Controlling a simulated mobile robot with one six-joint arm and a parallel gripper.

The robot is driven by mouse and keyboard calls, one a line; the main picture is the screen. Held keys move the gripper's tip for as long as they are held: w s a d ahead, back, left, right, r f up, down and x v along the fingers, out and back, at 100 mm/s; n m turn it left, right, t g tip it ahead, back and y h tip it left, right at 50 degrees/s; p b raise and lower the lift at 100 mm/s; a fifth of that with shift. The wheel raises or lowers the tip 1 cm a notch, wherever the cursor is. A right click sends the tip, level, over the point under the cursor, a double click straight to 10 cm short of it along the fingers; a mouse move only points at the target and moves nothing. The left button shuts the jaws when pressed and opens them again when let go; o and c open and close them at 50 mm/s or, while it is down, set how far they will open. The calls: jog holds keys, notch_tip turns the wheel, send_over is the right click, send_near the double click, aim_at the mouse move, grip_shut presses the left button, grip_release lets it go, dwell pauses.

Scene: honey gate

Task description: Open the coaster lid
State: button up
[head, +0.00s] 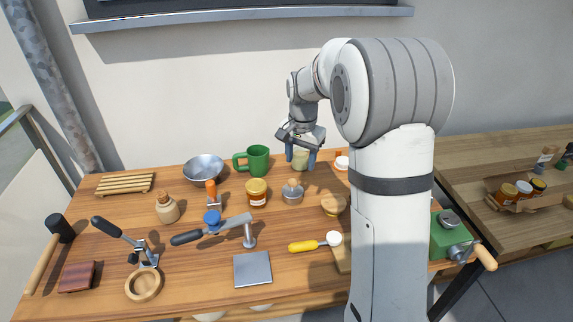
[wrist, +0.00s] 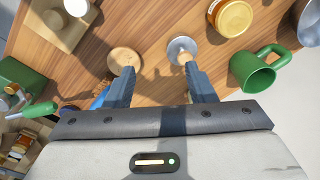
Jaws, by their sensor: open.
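A round pale wooden disc, which looks like the coaster lid (head: 333,204), is near the middle right of the table, left of my arm. In the wrist view the coaster lid (wrist: 124,60) shows from above, just beyond the left fingertip. I cannot tell what is under it. My gripper (head: 300,164) is up near the back of the table, behind the disc, fingers pointing down. Its fingers are apart with bare table between them in the wrist view (wrist: 158,78). A cream jar (head: 300,154) shows behind or between the fingers in the head view.
A metal tin with a wooden knob (head: 293,193) stands left of the disc, near the right fingertip in the wrist view. A honey jar (head: 256,192), green mug (head: 257,160) and steel bowl (head: 204,168) stand farther left. A yellow-handled tool (head: 315,244) lies in front.

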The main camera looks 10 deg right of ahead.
aim_at(293, 180)
jog(key=w+f+m, duration=0.1)
jog(key=w+f, duration=0.1)
jog(key=w, duration=0.1)
jog(key=w+f+m, duration=0.1)
jog(key=w+f, duration=0.1)
jog(key=w+f+p, duration=0.1)
jog(key=w+f, duration=0.2)
jog(key=shift+w+a+m+g, duration=0.1)
jog(key=shift+w+m+g, duration=0.25)
jog(key=shift+m+g, duration=0.05)
jog(key=shift+f+p, duration=0.55)
jog(key=shift+f, duration=3.45)
